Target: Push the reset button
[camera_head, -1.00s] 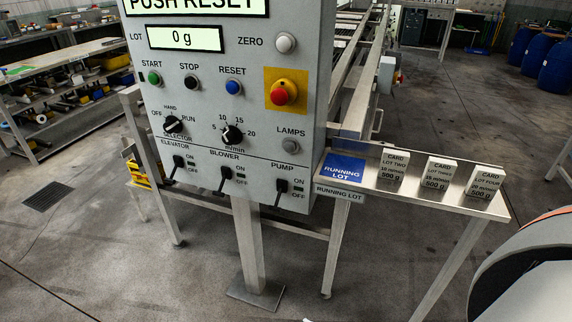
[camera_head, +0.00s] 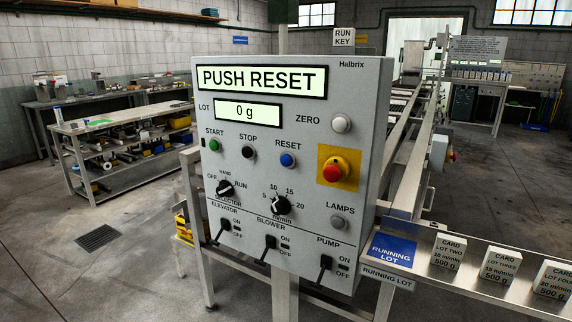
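The blue reset button (camera_head: 287,160) sits under the word RESET on the front of a grey control panel (camera_head: 300,225). The panel's upper display (camera_head: 262,79) reads PUSH RESET, and the lot display (camera_head: 247,112) reads 0 g. To the left of the reset button are the black stop button (camera_head: 248,152) and the green start button (camera_head: 214,145). A red emergency stop (camera_head: 334,170) on a yellow plate is to its right. Nothing covers the reset button. Neither of my grippers is in view.
A metal shelf (camera_head: 470,262) to the panel's right carries a blue RUNNING LOT plate (camera_head: 391,250) and several lot cards (camera_head: 447,252). A conveyor frame (camera_head: 410,150) runs back behind the panel. A workbench (camera_head: 120,125) stands at left. Floor is clear at front left.

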